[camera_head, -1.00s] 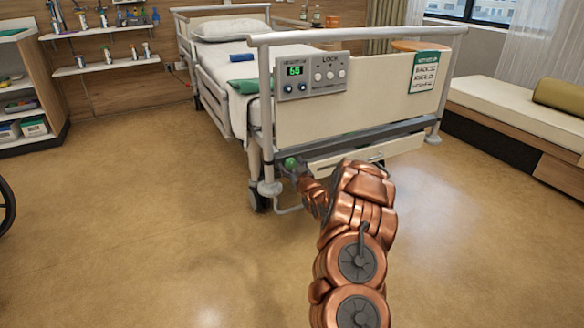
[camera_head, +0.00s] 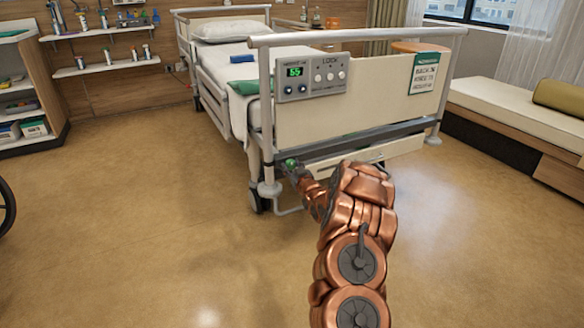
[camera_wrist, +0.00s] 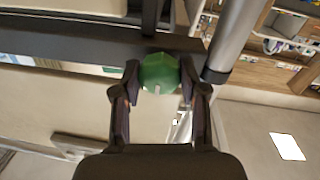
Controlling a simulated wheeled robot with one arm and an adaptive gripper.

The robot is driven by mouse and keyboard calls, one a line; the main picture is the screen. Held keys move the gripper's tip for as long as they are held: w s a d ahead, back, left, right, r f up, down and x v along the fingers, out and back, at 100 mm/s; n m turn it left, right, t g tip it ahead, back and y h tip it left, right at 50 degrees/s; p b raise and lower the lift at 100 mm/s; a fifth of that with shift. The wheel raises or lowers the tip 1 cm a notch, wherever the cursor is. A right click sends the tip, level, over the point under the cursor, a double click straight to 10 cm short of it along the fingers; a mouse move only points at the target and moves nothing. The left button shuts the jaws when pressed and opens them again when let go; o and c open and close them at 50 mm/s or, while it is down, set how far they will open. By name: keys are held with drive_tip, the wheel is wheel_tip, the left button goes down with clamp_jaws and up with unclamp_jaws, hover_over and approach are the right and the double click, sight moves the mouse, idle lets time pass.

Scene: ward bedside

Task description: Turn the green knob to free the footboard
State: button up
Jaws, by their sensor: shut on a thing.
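The green knob (camera_wrist: 159,73) sits between the two fingertips of my gripper (camera_wrist: 159,84) in the wrist view, with a finger against each side. In the head view the green knob (camera_head: 290,163) shows small at the lower left corner of the bed's foot end, and my gripper (camera_head: 292,170) reaches it from below right. The footboard (camera_head: 375,100) is a cream panel standing upright above a dark crossbar (camera_wrist: 70,40).
A control panel (camera_head: 311,76) with a green display and several knobs is on the footboard, beside a green-headed sign (camera_head: 425,73). A metal post (camera_wrist: 233,40) stands close right of my gripper. The floor (camera_head: 150,210) at left is clear.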

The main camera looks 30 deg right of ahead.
drive_tip(key=shift+n+p, duration=0.3)
drive_tip(key=n+p, duration=0.2)
drive_tip(key=shift+r+n, duration=0.2)
drive_tip(key=shift+n, duration=0.2)
drive_tip(key=n+p, duration=0.2)
drive_tip(key=n, duration=0.1)
drive_tip(key=shift+n+t+p, duration=0.3)
drive_tip(key=shift+n, duration=0.1)
drive_tip(key=n+p, duration=0.1)
drive_tip(key=n, duration=0.1)
drive_tip(key=shift+d+f+n, duration=0.1)
drive_tip(key=shift+f+n, duration=0.05)
drive_tip(key=shift+n, duration=0.25)
drive_tip(key=n, duration=0.4)
drive_tip(key=shift+n+y, duration=0.4)
drive_tip(key=shift+n+t+b, duration=0.3)
drive_tip(key=shift+n+b, duration=0.55)
drive_tip(key=shift+n, duration=1.15)
